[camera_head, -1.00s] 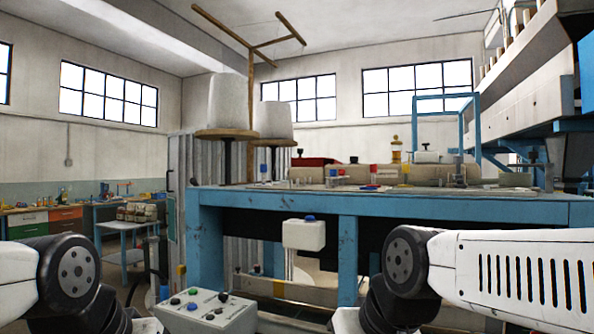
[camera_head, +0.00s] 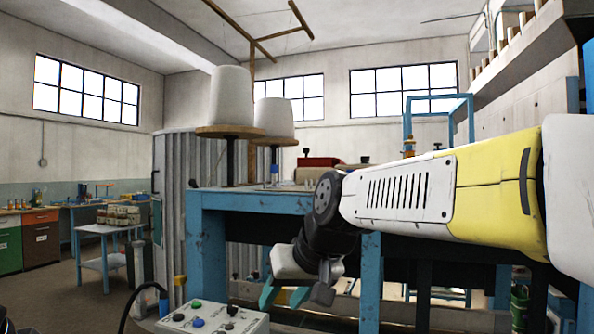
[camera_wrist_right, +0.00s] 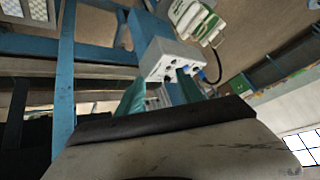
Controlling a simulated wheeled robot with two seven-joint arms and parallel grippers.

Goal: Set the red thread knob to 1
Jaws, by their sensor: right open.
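I cannot make out a red thread knob in either current view; my right arm covers much of the bench front in the head view. My right gripper (camera_head: 284,297) hangs in front of the blue bench (camera_head: 250,202), its teal fingers apart with nothing seen between them. In the right wrist view, a white box (camera_wrist_right: 168,58) with small dark and blue parts on its face lies beyond the fingers. I cannot tell how far off it is. My left gripper is out of view.
A grey control box (camera_head: 255,327) with green, blue and black controls stands low, left of the right gripper. Large white thread cones (camera_head: 231,96) stand on wooden discs.

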